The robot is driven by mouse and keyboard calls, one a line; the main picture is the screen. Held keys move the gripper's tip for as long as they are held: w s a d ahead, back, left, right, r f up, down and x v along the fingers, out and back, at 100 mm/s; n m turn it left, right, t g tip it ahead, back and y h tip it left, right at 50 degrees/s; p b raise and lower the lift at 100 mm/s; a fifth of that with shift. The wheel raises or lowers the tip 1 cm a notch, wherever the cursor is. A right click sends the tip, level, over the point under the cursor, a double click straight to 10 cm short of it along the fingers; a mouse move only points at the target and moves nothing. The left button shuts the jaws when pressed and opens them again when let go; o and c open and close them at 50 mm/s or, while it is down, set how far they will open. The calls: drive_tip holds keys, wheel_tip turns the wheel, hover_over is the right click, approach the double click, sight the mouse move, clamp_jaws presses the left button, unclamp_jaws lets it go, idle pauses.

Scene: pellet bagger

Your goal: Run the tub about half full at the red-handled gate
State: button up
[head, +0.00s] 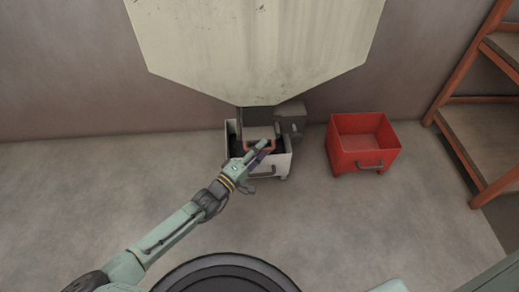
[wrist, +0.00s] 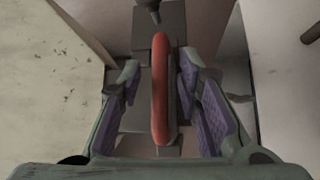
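The red handle (wrist: 161,90) of the gate stands upright between my fingers in the wrist view. In the head view the red handle (head: 248,151) shows beside my gripper (head: 262,149), under the hopper's grey outlet. My gripper (wrist: 160,80) is open around the handle; a gap shows on the left, and the right fingertip is very close to it. The white tub (head: 270,171) stands on the floor under the outlet. Its inside looks dark and is partly hidden by my gripper and the outlet, so I cannot tell its fill level.
The big cream hopper (head: 255,45) hangs above the white tub. A red tub (head: 364,164) with a grey handle stands to the right and looks empty. An orange-framed rack (head: 458,150) stands at the far right. The concrete floor (head: 80,190) to the left is clear.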

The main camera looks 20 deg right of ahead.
drive_tip(key=shift+c, duration=0.5)
clamp_jaws()
